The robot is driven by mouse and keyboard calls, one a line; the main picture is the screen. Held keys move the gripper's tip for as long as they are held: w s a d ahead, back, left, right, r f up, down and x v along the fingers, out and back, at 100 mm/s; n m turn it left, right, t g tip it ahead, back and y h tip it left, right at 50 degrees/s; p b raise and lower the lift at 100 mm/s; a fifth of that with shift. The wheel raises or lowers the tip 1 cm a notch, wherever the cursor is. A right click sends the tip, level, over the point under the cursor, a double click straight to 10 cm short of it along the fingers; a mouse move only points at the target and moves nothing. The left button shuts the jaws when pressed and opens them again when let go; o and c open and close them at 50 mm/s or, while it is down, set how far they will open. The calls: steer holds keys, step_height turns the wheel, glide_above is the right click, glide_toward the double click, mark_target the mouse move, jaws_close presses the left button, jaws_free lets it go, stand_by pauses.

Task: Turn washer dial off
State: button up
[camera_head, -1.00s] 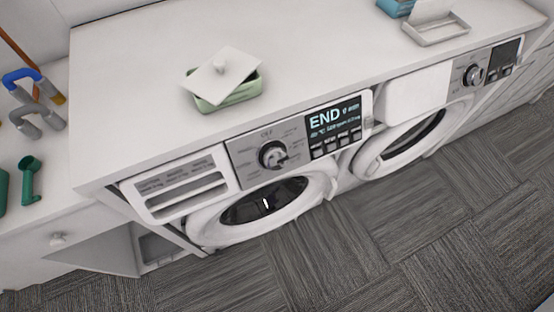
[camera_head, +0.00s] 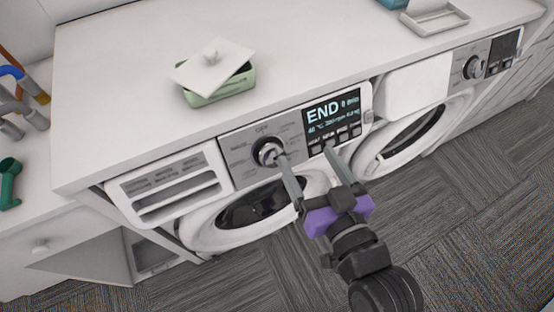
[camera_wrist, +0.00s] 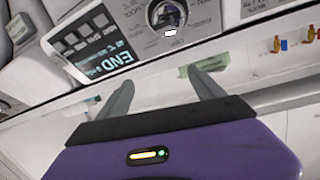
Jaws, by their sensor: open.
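The washer (camera_head: 210,238) is white, under the counter, with a silver dial panel. Its round dial (camera_head: 267,151) sits left of a lit display (camera_head: 331,113) that reads END; an OFF mark shows above the dial. My gripper (camera_head: 308,164) is open and empty in front of the panel. Its left finger is close to the dial's lower right in the head view; I cannot tell whether it touches. In the wrist view the dial (camera_wrist: 166,16) is at the top, beyond the fingertips of my gripper (camera_wrist: 162,78), and the display (camera_wrist: 104,55) is at upper left.
A second machine (camera_head: 398,140) with its own dial (camera_head: 473,68) stands to the right. A green dish (camera_head: 219,91) with a tilted white lid (camera_head: 212,65) sits on the white counter (camera_head: 120,60) above. The carpet (camera_head: 460,220) in front is clear.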

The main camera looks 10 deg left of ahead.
steer(key=a+f+g, duration=0.1)
steer(key=a, duration=0.1)
steer(key=n+g, duration=0.1)
steer(key=g, duration=0.1)
glide_toward(275, 159)
steer(key=w+a, duration=0.1)
steer(key=w, duration=0.1)
steer(key=shift+y, duration=0.3)
steer(key=x, duration=0.4)
steer(key=f+x, duration=0.1)
steer(key=x, duration=0.2)
steer(key=shift+w+a+f+p, duration=0.1)
steer(key=shift+a+f+p, duration=0.1)
steer(key=shift+p, duration=0.2)
steer(key=shift+c, duration=0.5)
steer(key=c, duration=1.3)
